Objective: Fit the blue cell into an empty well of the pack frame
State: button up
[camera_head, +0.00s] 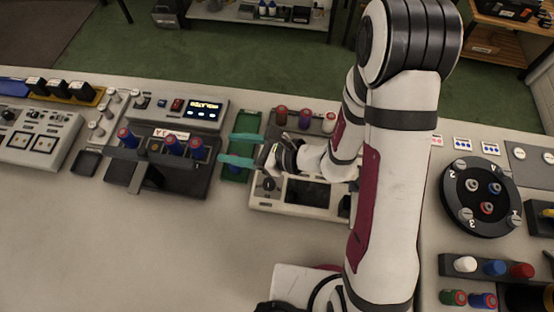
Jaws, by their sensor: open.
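My gripper (238,149) has two teal fingers, which point left and are spread apart over a green tray (256,122). Nothing shows between the fingers. To its left is a black frame (187,181) with several blue cylinders with red tops, one at its left end (125,138) and others toward its right (172,144). I cannot tell for sure that this is the pack frame, or which of its wells are empty. I cannot tell which one is the task's blue cell.
A console with a lit display (203,109) stands behind the black frame. Red and purple-topped cylinders (305,118) stand behind a pale device (272,208) under my wrist. A round black numbered plate (482,225) is at the right. The front left of the table is clear.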

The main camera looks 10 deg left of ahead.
jog(key=s+d+r+n+g+h, duration=0.25)
jog(key=s+r+n+g, duration=0.25)
jog(key=s+r+n, duration=0.45)
jog(key=s+d+r+n+t+h, duration=0.1)
jog(key=d+h, duration=0.3)
jog(key=d, duration=0.5)
jog(key=s+d+r+n+t+h, duration=0.1)
jog(key=s+d+n+h, duration=0.3)
jog(key=d, duration=0.5)
jog(key=shift+s+d+h, duration=0.15)
jog(key=shift+d+h, duration=0.1)
jog(key=shift+h, duration=0.3)
